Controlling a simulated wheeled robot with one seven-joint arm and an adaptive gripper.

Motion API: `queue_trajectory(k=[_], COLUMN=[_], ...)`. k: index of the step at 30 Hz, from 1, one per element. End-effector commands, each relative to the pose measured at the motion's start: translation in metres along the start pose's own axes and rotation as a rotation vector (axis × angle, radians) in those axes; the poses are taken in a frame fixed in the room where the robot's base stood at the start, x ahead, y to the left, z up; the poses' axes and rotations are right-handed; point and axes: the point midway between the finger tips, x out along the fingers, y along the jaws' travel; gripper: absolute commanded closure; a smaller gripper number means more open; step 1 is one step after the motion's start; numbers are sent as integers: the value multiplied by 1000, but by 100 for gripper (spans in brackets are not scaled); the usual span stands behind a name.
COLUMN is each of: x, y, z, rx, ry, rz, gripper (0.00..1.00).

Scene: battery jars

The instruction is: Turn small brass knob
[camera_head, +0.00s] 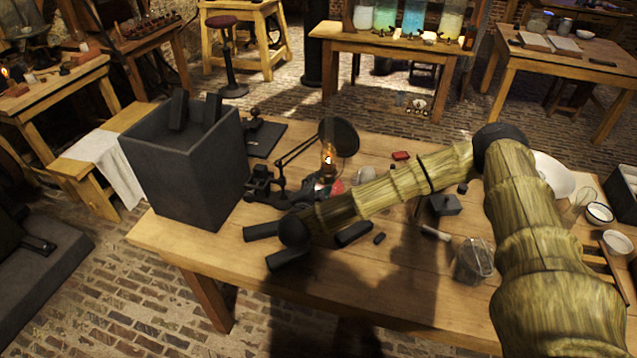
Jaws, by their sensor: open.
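I cannot make out a small brass knob for certain in the head view. Several glass jars with pale, green, blue and yellowish contents stand on the back table, among them a blue jar (414,17) and a yellowish jar (450,24). Small dark fittings (429,38) sit in front of them, too small to identify. My gripper (257,249) is over the left front part of the near wooden table, its two dark fingers spread apart with nothing between them. It is far from the jars.
A dark open box (188,165) stands left of my gripper on the near table (350,290). A lit oil lamp (328,160) and a black jointed stand (277,190) are behind it. A glass vessel (473,262) stands right. Brick floor (285,105) separates the tables.

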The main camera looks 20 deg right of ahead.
Motion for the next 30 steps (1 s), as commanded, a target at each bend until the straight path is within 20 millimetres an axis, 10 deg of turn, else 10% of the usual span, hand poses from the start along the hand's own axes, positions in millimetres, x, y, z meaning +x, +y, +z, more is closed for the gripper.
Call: queue_trajectory(k=[12, 19, 30], x=[6, 6, 6], y=[0, 0, 1], z=[0, 0, 0], rx=[0, 0, -4], ry=[-1, -1, -2], rz=[0, 0, 2], gripper=[61, 100, 100])
